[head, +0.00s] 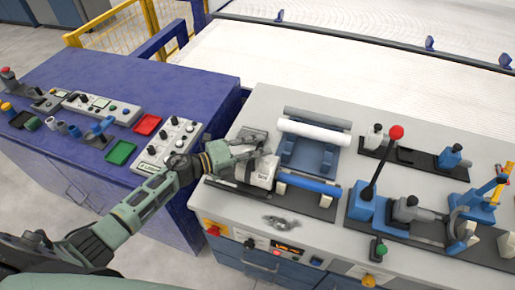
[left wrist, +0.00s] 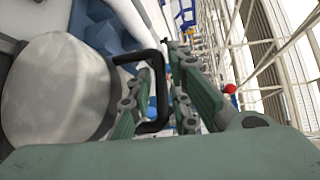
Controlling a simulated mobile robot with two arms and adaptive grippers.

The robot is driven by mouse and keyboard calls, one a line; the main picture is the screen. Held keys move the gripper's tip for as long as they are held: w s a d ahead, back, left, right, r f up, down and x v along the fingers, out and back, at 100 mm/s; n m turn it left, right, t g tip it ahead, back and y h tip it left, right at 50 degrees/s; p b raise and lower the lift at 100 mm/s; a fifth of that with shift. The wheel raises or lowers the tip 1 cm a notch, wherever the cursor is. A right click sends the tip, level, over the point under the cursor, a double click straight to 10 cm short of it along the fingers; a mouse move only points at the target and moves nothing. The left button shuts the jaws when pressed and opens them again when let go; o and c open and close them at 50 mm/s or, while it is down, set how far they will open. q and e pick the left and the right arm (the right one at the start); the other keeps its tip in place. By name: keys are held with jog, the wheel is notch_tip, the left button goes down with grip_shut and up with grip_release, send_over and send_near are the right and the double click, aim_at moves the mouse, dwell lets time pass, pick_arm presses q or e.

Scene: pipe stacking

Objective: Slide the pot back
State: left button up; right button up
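The pot (head: 262,172) is a whitish, rounded vessel with a small dark label, on the left part of the grey worktop (head: 285,97). In the left wrist view its pale round body (left wrist: 55,90) fills the left side, and its black loop handle (left wrist: 160,95) reaches between my fingers. My left gripper (head: 258,146) is at the pot's upper left side in the head view. Its fingers (left wrist: 172,90) stand apart on either side of the handle's outer bar, with a gap on the right finger's side. My right gripper is not in view.
Right of the pot, a white pipe (head: 315,132) lies on a blue cradle, and a blue pipe (head: 311,183) lies nearer the front edge. A red-knobbed lever (head: 396,133) rises farther right. A blue cabinet (head: 100,185) with controls stands left, across a narrow gap.

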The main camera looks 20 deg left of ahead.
pick_arm(q)
grip_shut()
jog(key=shift+a+f, duration=0.1)
jog(key=a+b, duration=0.5)
jog(key=a, duration=0.5)
jog(key=shift+w+a, duration=0.15)
jog(key=shift+w, duration=0.05)
jog(key=shift+o, duration=1)
grip_release()
jog(key=shift+a, duration=0.2)
jog(key=shift+o, duration=1)
jog(key=shift+d, duration=0.1)
